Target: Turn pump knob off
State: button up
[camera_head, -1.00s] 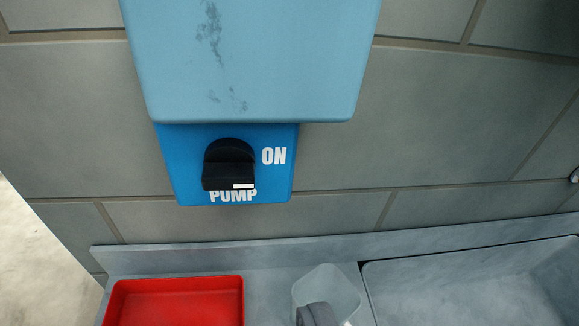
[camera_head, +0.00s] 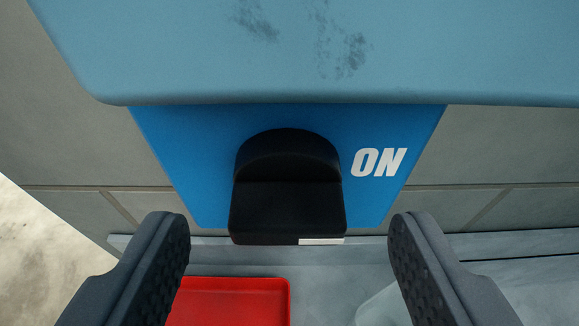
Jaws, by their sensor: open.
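The black pump knob (camera_head: 287,195) sits on a blue plate (camera_head: 200,150) on the wall, at the middle of the view. A white mark (camera_head: 321,241) shows on the right part of the knob's lower front edge. White "ON" lettering (camera_head: 379,162) is on the plate to the knob's right. The "PUMP" label is hidden behind the knob. My gripper (camera_head: 290,240) is open and empty. Its two dark, ridged fingers show at the lower left and lower right, on either side of the knob and apart from it.
A light blue box (camera_head: 330,60) overhangs the plate from above. Below are a grey counter (camera_head: 325,285), a red tray (camera_head: 230,300) and, partly behind the right finger, a pale translucent container (camera_head: 383,308). Grey tiled wall (camera_head: 520,140) surrounds the plate.

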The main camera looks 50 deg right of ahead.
jog(key=shift+x, duration=0.85)
